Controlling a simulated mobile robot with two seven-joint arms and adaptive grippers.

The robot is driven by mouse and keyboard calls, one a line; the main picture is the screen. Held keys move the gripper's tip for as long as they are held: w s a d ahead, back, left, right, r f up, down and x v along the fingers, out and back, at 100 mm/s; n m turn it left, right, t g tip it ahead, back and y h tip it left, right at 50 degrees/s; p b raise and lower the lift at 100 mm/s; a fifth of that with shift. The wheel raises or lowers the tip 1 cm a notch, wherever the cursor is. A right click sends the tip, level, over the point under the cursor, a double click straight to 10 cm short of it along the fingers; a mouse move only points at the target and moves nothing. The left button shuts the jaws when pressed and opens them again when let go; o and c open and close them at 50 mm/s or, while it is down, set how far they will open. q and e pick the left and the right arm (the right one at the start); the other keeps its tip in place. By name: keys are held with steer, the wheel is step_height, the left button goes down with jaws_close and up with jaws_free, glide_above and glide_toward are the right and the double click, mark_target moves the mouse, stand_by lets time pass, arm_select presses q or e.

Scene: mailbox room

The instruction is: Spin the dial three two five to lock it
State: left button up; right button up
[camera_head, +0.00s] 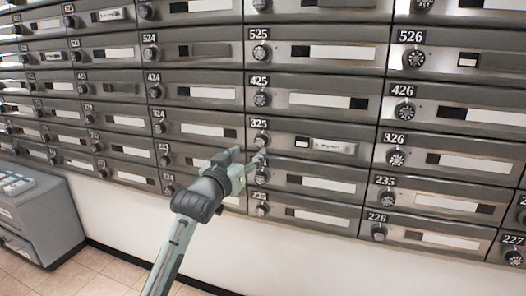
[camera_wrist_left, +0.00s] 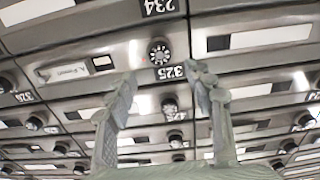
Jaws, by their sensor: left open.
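The dial of mailbox 325 (camera_head: 261,140) is a round dark knob with a pale rim, at the left end of its door below the 325 label (camera_head: 258,124). The door carries a white name plate (camera_head: 333,147). My left gripper (camera_head: 249,157) is open and empty, just below this dial in the head view. In the upside-down left wrist view, the dial (camera_wrist_left: 160,52) shows beyond and between the fingertips of the left gripper (camera_wrist_left: 160,76). The fingers appear apart from it. The dial's digits are too small to read. My right gripper is not in view.
Rows of grey mailboxes with similar dials fill the wall. The dial of the box below (camera_head: 262,177) is close to my left gripper. A grey cabinet (camera_head: 45,215) stands at the lower left. White wall (camera_head: 300,250) and tiled floor lie below the boxes.

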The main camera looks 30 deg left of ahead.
mark_target(259, 142)
arm_select(q)
steer(key=x, duration=0.7)
steer(key=shift+w+a, duration=0.15)
steer(key=shift+w, duration=0.25)
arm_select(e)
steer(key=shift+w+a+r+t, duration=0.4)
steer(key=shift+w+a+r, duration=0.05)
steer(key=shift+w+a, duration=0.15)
arm_select(q)
steer(key=shift+c, duration=0.3)
